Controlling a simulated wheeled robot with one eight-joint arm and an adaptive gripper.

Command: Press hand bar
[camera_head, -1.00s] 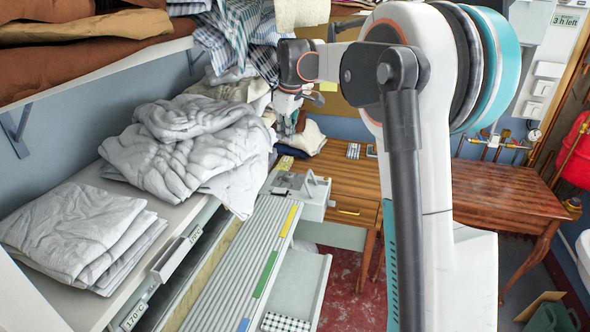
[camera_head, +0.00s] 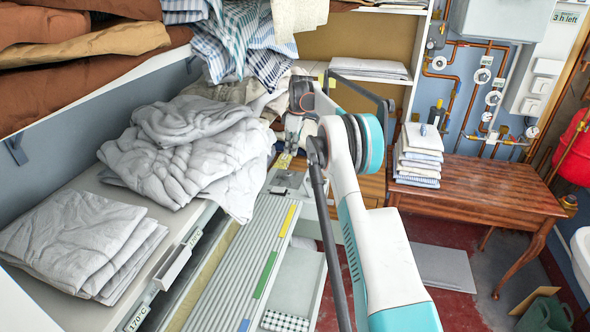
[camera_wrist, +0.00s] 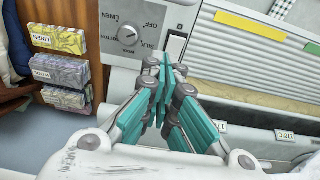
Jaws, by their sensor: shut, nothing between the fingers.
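The rotary ironer has a long ribbed pale panel (camera_head: 240,265) with yellow, green and blue strips. A pale bar (camera_head: 170,264) stands out from its left side between two 170°C labels; I take this as the hand bar. My gripper (camera_head: 293,132) is at the ironer's far end, above the control box (camera_head: 288,181) and apart from the bar. In the wrist view my gripper (camera_wrist: 163,95) has its teal fingers together and empty, pointing towards the control panel with a dial (camera_wrist: 128,35) and a switch (camera_wrist: 175,46). Whether the fingers touch the panel is unclear.
Folded grey linen (camera_head: 75,238) and a rumpled grey pile (camera_head: 190,150) lie on the ironer's left shelf. Labelled packets (camera_wrist: 58,70) are left of my gripper in the wrist view. A wooden table (camera_head: 490,190) with a folded stack (camera_head: 418,155) stands at right.

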